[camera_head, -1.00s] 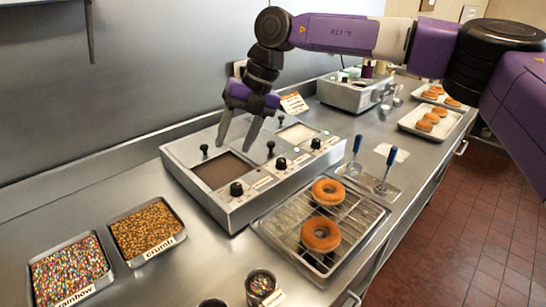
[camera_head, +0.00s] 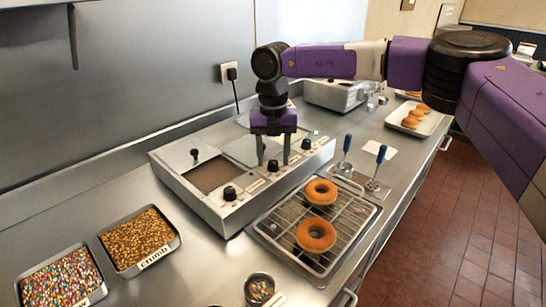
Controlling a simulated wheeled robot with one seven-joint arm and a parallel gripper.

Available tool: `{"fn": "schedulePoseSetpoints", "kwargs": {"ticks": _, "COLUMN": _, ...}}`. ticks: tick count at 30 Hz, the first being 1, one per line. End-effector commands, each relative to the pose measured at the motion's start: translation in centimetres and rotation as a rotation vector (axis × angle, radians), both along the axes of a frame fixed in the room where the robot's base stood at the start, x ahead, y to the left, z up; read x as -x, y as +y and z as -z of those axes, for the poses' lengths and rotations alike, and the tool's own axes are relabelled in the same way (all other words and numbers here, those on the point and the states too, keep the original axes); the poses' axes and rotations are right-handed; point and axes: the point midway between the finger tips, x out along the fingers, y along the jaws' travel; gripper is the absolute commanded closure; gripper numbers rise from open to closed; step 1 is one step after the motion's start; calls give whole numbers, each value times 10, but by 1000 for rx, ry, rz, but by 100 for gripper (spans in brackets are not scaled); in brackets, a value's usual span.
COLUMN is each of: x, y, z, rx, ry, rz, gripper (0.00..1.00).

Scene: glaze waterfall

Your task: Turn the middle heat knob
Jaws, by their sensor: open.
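The warmer unit (camera_head: 212,214) is a metal box with a row of black heat knobs along its front. The middle heat knob (camera_head: 272,167) shows between the tips of my gripper (camera_head: 273,158). My gripper is open and points straight down, with one finger on each side of the knob in the picture. I cannot tell whether the fingers touch it or are still slightly above or behind it. The near heat knob (camera_head: 230,194) and far heat knob (camera_head: 306,145) stand clear on either side. My gripper hides part of the unit's top.
A wire rack (camera_head: 286,226) with two donuts lies in front of the unit. Blue-handled tools (camera_head: 379,168) stand to its right. Trays of rainbow sprinkles (camera_head: 62,280) and crumb (camera_head: 138,240) lie at left. A small cup (camera_head: 259,289) stands at the front.

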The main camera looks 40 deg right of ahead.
Motion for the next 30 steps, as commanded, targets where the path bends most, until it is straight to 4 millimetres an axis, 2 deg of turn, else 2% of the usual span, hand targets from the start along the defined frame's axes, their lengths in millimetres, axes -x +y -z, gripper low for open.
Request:
{"fn": "schedulePoseSetpoints", "kwargs": {"ticks": 11, "x": 0, "y": 1, "z": 6, "rx": -1, "ry": 0, "rz": -1, "gripper": 52}}
{"fn": "schedulePoseSetpoints", "kwargs": {"ticks": 18, "x": 0, "y": 1, "z": 6, "rx": -1, "ry": 0, "rz": -1, "gripper": 100}}
{"fn": "schedulePoseSetpoints", "kwargs": {"ticks": 30, "x": 0, "y": 1, "z": 5, "rx": -1, "ry": 0, "rz": -50, "gripper": 100}}
